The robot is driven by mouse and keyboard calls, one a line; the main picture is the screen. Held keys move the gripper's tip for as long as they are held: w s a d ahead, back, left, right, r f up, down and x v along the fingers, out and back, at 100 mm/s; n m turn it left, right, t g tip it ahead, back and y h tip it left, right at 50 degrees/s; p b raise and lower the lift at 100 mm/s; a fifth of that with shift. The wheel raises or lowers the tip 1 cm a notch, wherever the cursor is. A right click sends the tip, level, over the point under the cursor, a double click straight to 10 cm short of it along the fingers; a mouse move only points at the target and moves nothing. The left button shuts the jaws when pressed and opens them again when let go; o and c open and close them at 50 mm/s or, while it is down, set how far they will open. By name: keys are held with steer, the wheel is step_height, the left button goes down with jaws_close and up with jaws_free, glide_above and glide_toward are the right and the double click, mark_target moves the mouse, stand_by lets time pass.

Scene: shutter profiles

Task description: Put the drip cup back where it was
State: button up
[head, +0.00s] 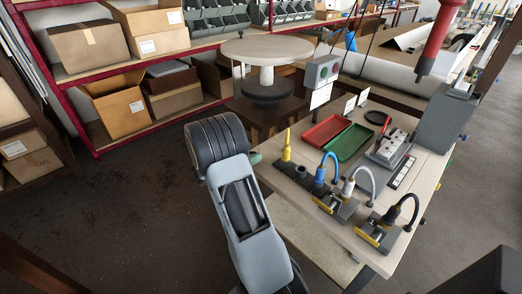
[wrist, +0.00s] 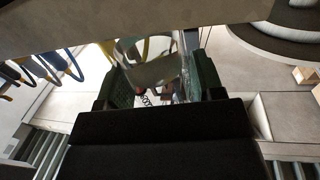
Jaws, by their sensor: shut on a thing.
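My gripper (wrist: 163,80) is shut in the wrist view, with a dark green finger on each side of a pale, see-through cup (wrist: 152,70). I take this to be the drip cup; its lower part is hidden behind the dark gripper body. In the head view my grey arm reaches to the left edge of the workbench (head: 330,208). The cup is not clear there, and only a small green patch shows beside the arm's end, so most of the gripper is hidden.
The bench holds a yellow bottle (head: 286,150), a red tray (head: 326,132), a green tray (head: 350,142) and several clamps with curved hoses. A grey control box (head: 322,72) and a round-topped stand (head: 267,50) are behind. Open floor (head: 120,205) lies left.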

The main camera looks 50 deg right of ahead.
steer(key=shift+x, duration=2.35)
steer(key=shift+w+a+f, duration=0.1)
steer(key=shift+a+f, duration=0.05)
steer(key=shift+f, duration=0.15)
steer(key=shift+f, duration=0.15)
steer(key=o, duration=1)
